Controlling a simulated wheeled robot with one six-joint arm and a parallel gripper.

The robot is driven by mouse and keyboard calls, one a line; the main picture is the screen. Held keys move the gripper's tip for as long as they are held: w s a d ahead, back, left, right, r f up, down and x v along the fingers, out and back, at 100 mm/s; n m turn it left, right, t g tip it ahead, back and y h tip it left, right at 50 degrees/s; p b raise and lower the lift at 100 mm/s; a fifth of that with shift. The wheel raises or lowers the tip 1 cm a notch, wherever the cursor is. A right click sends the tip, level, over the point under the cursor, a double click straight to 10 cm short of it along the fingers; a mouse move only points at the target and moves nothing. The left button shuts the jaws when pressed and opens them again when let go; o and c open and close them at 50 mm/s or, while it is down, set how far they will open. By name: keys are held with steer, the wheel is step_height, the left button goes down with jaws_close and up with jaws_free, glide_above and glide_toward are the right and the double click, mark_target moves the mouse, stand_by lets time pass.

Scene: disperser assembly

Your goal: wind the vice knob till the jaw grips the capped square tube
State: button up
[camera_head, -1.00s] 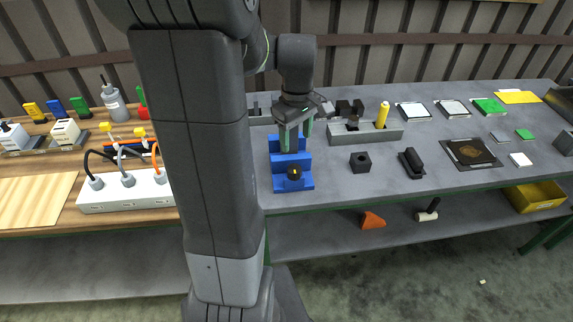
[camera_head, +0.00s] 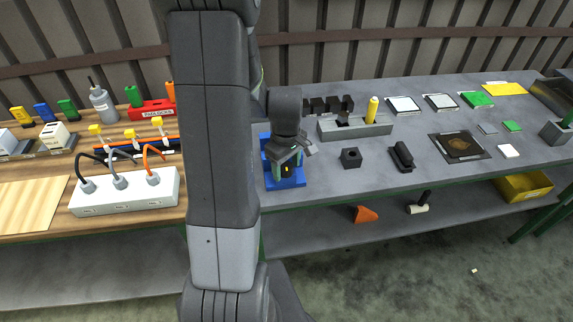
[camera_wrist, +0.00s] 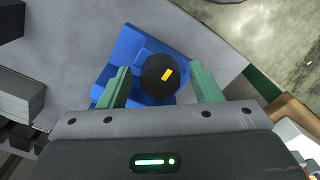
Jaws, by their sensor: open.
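The blue vice (camera_head: 288,183) stands near the front edge of the grey bench. Its round black knob (camera_wrist: 158,86) has a yellow mark and faces my wrist camera. My gripper (camera_head: 282,168) is at the front of the vice, its two green fingers apart. In the wrist view, the fingers (camera_wrist: 159,78) lie to the left and right of the knob with gaps on both sides. The capped square tube cannot be made out; the knob and my gripper cover much of the vice's jaws.
A black block with a hole (camera_head: 350,158) and a black part (camera_head: 402,157) lie to the right of the vice. Behind them is a grey holder (camera_head: 340,132) with a yellow cylinder (camera_head: 372,109). A white power strip (camera_head: 125,197) is on the wooden bench at left.

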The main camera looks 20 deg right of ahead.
steer(key=c, duration=1)
steer(key=shift+m, duration=0.3)
steer(key=m+b, duration=0.2)
steer(key=m, duration=0.2)
steer(key=m+b, duration=0.1)
steer(key=m, duration=0.4)
steer(key=shift+m+b, duration=0.3)
steer(key=shift+m, duration=0.1)
steer(key=m+b, duration=0.1)
steer(key=m, duration=0.4)
steer(key=shift+w+a+m, duration=0.1)
steer(key=shift+m, duration=0.2)
steer(key=shift+m+b, duration=0.3)
steer(key=shift+m, duration=1.9)
